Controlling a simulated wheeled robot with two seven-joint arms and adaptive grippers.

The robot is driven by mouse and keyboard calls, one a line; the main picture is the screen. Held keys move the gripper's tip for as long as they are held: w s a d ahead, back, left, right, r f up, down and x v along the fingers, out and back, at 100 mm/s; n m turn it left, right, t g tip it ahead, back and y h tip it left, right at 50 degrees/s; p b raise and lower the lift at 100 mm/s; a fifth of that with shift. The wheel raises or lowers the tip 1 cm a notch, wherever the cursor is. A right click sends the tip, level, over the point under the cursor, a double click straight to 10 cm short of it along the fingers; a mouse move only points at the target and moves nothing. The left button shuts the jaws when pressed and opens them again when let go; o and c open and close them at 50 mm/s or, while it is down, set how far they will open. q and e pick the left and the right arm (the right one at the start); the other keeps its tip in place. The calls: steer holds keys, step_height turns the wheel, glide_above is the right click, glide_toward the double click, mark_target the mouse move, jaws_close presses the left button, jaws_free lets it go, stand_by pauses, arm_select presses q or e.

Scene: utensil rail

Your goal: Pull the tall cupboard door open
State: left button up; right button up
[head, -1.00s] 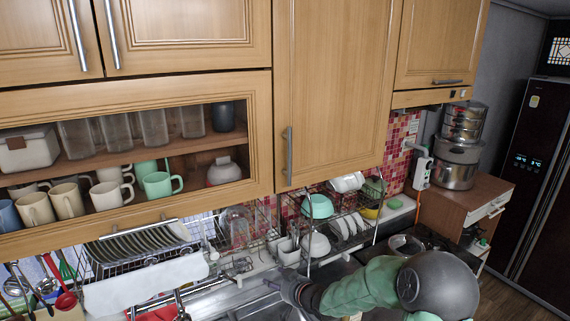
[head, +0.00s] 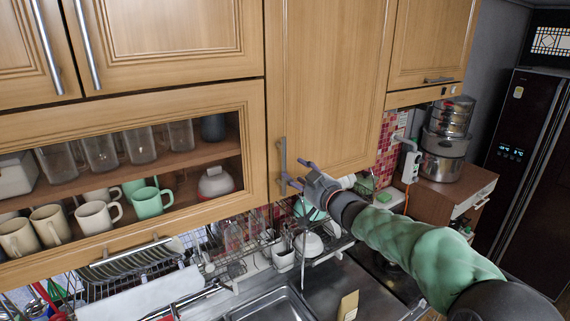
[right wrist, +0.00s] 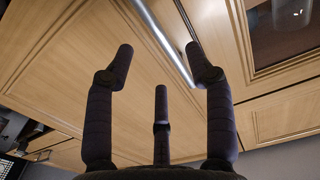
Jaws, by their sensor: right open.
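The tall cupboard door (head: 330,75) is a light wood panel in the middle of the head view and looks shut. Its grey vertical bar handle (head: 283,155) is at the door's lower left edge. My right gripper (head: 296,173) is open and empty, with its fingertips close to the lower part of the handle. In the right wrist view the handle (right wrist: 160,38) runs slantwise beyond my open right fingers (right wrist: 157,68), ending near the right-hand fingertip. I cannot tell whether they touch. My left gripper is not in view.
A glass-fronted cabinet (head: 125,105) with mugs and glasses is left of the door. Below are a dish rack (head: 140,262), a smaller rack with bowls and a sink (head: 270,305). Steamer pots (head: 445,145) and a dark fridge (head: 520,150) stand right.

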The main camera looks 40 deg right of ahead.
mark_target(285, 165)
steer(key=w, duration=0.4)
steer(key=w+p, duration=0.1)
steer(key=w, duration=0.1)
steer(key=shift+w+d, duration=0.35)
steer(key=shift+w, duration=0.05)
steer(key=shift+c, duration=0.3)
jaws_close()
